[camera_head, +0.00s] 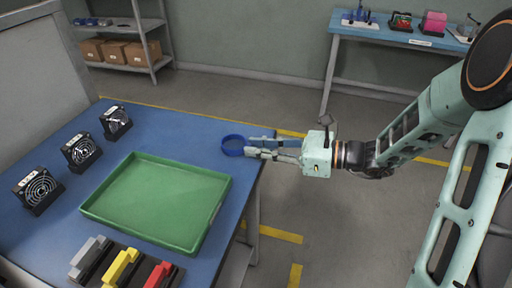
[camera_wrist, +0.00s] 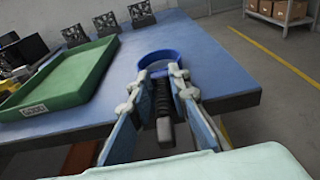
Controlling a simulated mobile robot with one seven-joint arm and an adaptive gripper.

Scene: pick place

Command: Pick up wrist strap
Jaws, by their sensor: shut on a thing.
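The wrist strap is a blue ring-shaped band (camera_head: 233,145) near the right edge of the blue table in the head view. It also shows in the wrist view (camera_wrist: 160,55), with its loop opening beyond the fingertips and a dark part hanging between the fingers. My gripper (camera_head: 262,147) reaches in from the right over the table edge, and its fingers are shut on the near side of the strap. In the wrist view the gripper (camera_wrist: 158,82) frames the strap's near end. I cannot tell whether the strap touches the table.
A green tray (camera_head: 224,190) lies left of the strap on the blue table (camera_head: 165,117). Several black fans (camera_head: 80,150) stand along the left side. Grey, yellow (camera_head: 121,268) and red items are at the front. Past the table's right edge is open floor.

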